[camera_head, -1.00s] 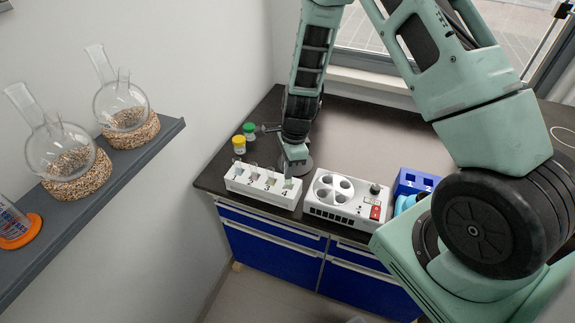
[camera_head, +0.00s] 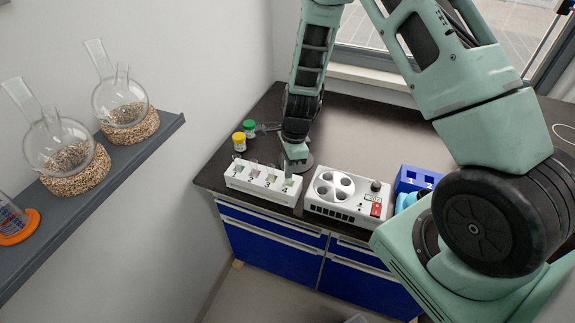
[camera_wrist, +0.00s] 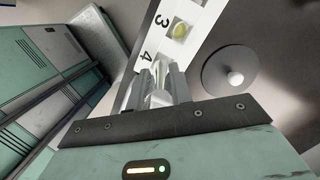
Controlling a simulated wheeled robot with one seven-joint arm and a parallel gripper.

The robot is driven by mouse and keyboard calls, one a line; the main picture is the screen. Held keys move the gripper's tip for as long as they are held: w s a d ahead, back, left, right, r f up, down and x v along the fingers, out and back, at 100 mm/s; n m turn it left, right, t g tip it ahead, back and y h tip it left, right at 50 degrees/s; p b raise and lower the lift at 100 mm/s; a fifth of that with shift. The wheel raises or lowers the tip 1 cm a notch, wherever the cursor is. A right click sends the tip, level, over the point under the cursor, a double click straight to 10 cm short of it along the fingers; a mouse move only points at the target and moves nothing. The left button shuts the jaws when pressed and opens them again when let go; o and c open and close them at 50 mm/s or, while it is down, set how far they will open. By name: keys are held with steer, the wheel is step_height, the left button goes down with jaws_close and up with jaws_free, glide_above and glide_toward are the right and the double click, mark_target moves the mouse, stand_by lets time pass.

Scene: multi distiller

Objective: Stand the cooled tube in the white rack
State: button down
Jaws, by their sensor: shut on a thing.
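The white rack (camera_head: 258,190) stands near the front edge of the dark bench, and its numbered positions also show in the wrist view (camera_wrist: 188,48). My gripper (camera_head: 290,172) is over the rack's right end. In the wrist view my gripper (camera_wrist: 162,88) is shut on a clear, pale tube (camera_wrist: 159,98), in line with the position marked 4. The fingers hide part of the tube. I cannot tell how far its lower end is inside the hole. A yellowish item shows in the hole by number 3.
A white device with a round, holed top (camera_head: 348,205) stands close to the right of the rack. A blue block (camera_head: 408,180) is farther right. Yellow-capped (camera_head: 239,142) and green-capped (camera_head: 249,128) jars stand behind the rack. The bench behind is mostly clear.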

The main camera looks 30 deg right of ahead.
mark_target(287, 183)
steer(key=shift+f+b, duration=1.6)
steer(key=shift+f, duration=0.7)
steer(key=c, duration=1.2)
jaws_free()
steer(key=shift+f, duration=0.1)
steer(key=shift+o, duration=0.2)
steer(key=shift+r, duration=0.2)
step_height(287, 183, up, 7)
steer(key=p, duration=0.6)
steer(key=shift+f, duration=0.15)
